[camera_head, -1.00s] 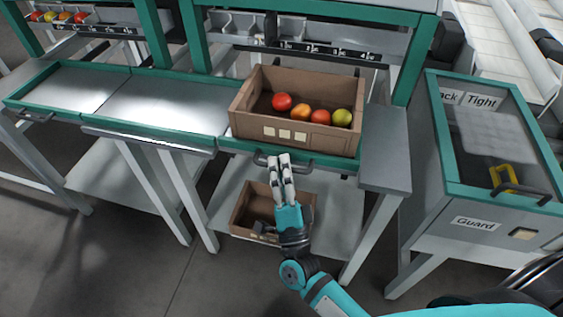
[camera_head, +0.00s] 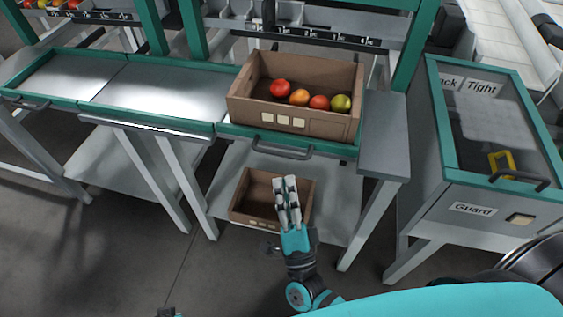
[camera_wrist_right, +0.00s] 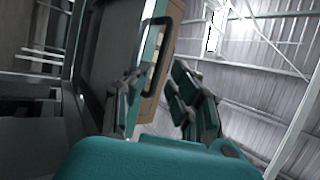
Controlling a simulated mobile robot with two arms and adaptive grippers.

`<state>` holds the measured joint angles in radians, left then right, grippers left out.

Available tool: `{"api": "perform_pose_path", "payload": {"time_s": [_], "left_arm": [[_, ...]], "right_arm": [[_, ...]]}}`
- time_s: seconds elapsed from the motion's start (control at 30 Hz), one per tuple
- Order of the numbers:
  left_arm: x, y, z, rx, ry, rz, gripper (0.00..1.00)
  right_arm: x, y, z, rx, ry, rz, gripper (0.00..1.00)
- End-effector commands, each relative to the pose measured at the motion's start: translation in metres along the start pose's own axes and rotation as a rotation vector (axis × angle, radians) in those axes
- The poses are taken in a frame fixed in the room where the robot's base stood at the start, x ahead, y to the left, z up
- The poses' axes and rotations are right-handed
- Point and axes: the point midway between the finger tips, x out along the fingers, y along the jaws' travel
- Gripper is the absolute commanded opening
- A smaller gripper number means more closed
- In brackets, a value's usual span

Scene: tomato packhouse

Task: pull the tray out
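The tray (camera_head: 240,134) has a green rim and sits in the middle bench, level with the trays to its left. A dark bar handle (camera_head: 283,152) is on its front edge. A brown box (camera_head: 343,125) with several red, orange and yellow-green tomatoes stands on it. My right gripper (camera_head: 288,180) is below and in front of the handle, apart from it, with its fingers pointing up the picture. In the right wrist view, its fingers (camera_wrist_right: 155,100) are spread with nothing between them, and the handle (camera_wrist_right: 157,62) shows beyond. My left gripper's fingers do not show.
A second brown box (camera_head: 240,196) stands on the lower shelf (camera_head: 337,205), partly behind my right gripper. A guarded cabinet (camera_head: 430,195) with a handle stands to the right. Bench legs flank the space under the tray. Open floor (camera_head: 110,255) lies at front left.

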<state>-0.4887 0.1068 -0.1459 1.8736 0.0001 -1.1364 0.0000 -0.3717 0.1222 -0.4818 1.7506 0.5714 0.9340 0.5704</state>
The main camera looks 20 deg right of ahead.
Motion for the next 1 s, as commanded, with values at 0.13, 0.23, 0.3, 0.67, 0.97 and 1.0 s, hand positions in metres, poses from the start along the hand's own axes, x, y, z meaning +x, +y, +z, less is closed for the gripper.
{"api": "perform_pose_path", "payload": {"time_s": [0.13,0.23,0.3,0.67,0.97,1.0], "left_arm": [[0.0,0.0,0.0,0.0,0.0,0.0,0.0],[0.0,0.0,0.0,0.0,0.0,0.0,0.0],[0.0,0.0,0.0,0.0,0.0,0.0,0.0],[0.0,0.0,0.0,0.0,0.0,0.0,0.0],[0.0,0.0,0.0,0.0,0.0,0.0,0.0],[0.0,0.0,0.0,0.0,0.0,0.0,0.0]], "right_arm": [[-0.028,0.001,0.001,-0.001,-0.003,0.003,0.21],[-0.039,0.001,0.0,-0.001,-0.002,0.002,0.21],[-0.043,0.001,0.0,-0.001,-0.001,0.001,0.21],[-0.047,0.0,0.0,-0.001,-0.001,0.0,0.21],[-0.046,0.001,0.002,-0.006,-0.009,0.004,0.21],[-0.045,0.003,0.004,-0.016,-0.025,0.012,0.21]]}}
